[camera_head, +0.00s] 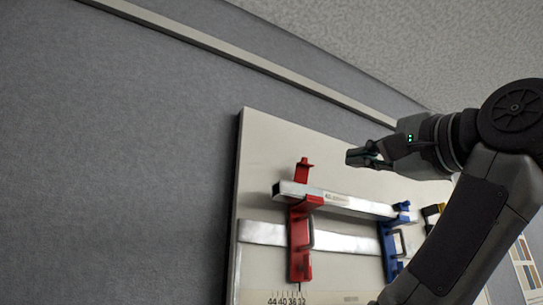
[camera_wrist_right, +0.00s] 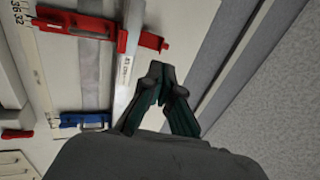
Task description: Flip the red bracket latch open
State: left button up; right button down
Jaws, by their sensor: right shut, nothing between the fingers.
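The red bracket (camera_head: 301,240) stands on a pale board, with its top tab rising above a silver bar. It also shows in the right wrist view (camera_wrist_right: 85,26), at the upper left, lying across the bar. A thin dark wire loop shows on its side in the head view. The silver bar (camera_head: 345,203) runs from the red bracket to a blue bracket (camera_head: 388,250). My right gripper (camera_head: 358,158) is shut and empty, above and to the right of the red bracket, apart from it. In the right wrist view its fingertips (camera_wrist_right: 163,72) are close together beside the bar.
The blue bracket also shows in the right wrist view (camera_wrist_right: 82,120). The pale board (camera_head: 265,150) has a number scale along its lower edge. A grey cloth surface (camera_head: 120,150) lies to the left and is clear. A long pale strip (camera_head: 230,50) crosses it.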

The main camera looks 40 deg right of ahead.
jog(key=p, duration=0.6)
send_near(308, 164)
jog(key=p+x, duration=0.3)
jog(key=x, duration=0.3)
jog(key=shift+d+r+p, duration=0.1)
jog(key=shift+r+p, duration=0.05)
jog(key=shift+p, duration=0.25)
pick_arm(q)
notch_tip(308, 164, up, 11)
jog(key=shift+s+d+p, duration=0.3)
jog(key=shift+s+d, duration=0.15)
pick_arm(e)
jog(key=shift+w, duration=0.7)
pick_arm(q)
jog(key=shift+a+f, duration=0.1)
